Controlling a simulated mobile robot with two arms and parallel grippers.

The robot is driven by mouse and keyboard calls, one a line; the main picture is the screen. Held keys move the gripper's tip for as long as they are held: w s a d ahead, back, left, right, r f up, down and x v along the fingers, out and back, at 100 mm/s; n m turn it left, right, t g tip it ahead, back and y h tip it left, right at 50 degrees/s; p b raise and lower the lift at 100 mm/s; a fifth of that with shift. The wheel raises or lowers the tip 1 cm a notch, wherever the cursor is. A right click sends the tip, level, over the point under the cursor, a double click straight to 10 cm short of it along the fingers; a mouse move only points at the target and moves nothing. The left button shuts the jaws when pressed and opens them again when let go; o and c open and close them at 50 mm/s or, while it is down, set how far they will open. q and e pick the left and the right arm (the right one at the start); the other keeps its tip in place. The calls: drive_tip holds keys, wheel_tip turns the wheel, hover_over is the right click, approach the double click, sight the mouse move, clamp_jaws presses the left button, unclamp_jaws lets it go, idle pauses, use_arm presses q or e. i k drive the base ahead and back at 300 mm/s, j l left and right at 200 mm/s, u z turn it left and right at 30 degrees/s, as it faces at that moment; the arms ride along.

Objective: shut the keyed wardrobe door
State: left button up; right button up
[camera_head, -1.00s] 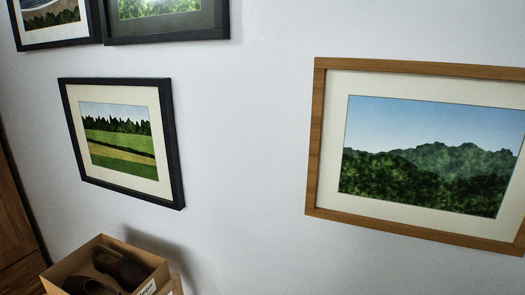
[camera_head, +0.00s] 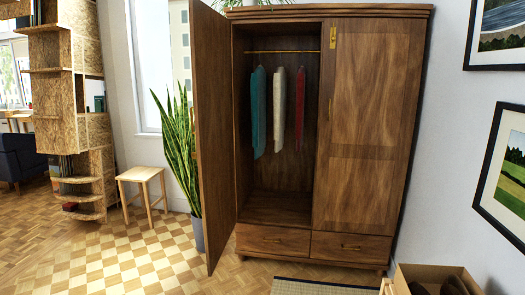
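A brown wooden wardrobe (camera_head: 372,130) stands against the wall in the head view. Its left door (camera_head: 214,130) is swung wide open toward me and is seen nearly edge-on. Its right door is shut and has a brass plate (camera_head: 333,38) near its upper left edge and a slim handle below. No key can be made out. Inside, a teal garment (camera_head: 258,112), a white one (camera_head: 279,108) and a red one (camera_head: 300,105) hang from a brass rail. Two drawers at the bottom are shut. Neither of my grippers is in view.
A potted snake plant (camera_head: 181,150) stands behind the open door, with a small wooden stool (camera_head: 143,190) to its left. A box holding shoes (camera_head: 437,278) is at the bottom right, near a rug (camera_head: 320,287). Checkered floor is clear at the left front.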

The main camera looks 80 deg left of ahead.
sight(210, 31)
drive_tip(key=k+j+u, duration=0.1)
drive_tip(key=u, duration=0.25)
drive_tip(key=k+j+u, duration=0.1)
drive_tip(key=u, duration=0.25)
drive_tip(key=j+u, duration=0.3)
drive_tip(key=k+j+u, duration=0.25)
drive_tip(key=j, duration=0.55)
drive_tip(key=k+j+u, duration=0.2)
drive_tip(key=j, duration=0.65)
drive_tip(key=j+u, duration=0.25)
drive_tip(key=j, duration=0.55)
